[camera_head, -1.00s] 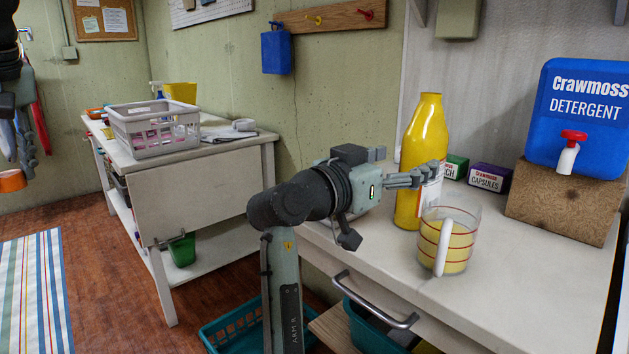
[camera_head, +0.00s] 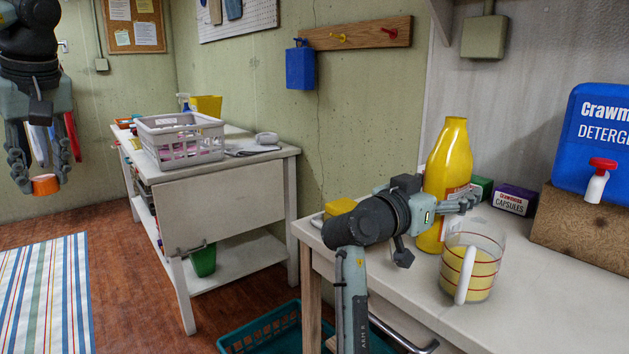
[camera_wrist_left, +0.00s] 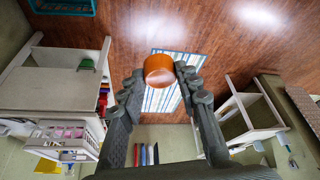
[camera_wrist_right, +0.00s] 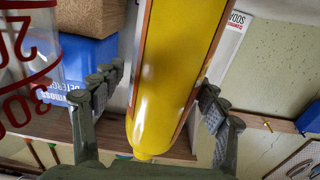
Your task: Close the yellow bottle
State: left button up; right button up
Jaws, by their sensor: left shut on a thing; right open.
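The yellow bottle (camera_head: 446,165) stands upright on the white counter, its neck at the top. It also shows in the right wrist view (camera_wrist_right: 178,70), between the open fingers. My right gripper (camera_head: 462,203) is open at the bottle's lower half; I cannot tell whether the fingers touch it. My left gripper (camera_head: 45,180) hangs in the air at the far left, well away from the bottle. It is shut on an orange cap (camera_head: 45,184), which also shows at its fingertips in the left wrist view (camera_wrist_left: 159,70).
A measuring cup (camera_head: 472,262) with yellow contents stands right beside the bottle. Behind are a capsules box (camera_head: 514,199) and a blue detergent container (camera_head: 600,140) on a wooden block (camera_head: 578,232). A grey basket (camera_head: 180,140) sits on the back table.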

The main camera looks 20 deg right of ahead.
jog(key=shift+d, duration=0.1)
jog(key=c, duration=1.7)
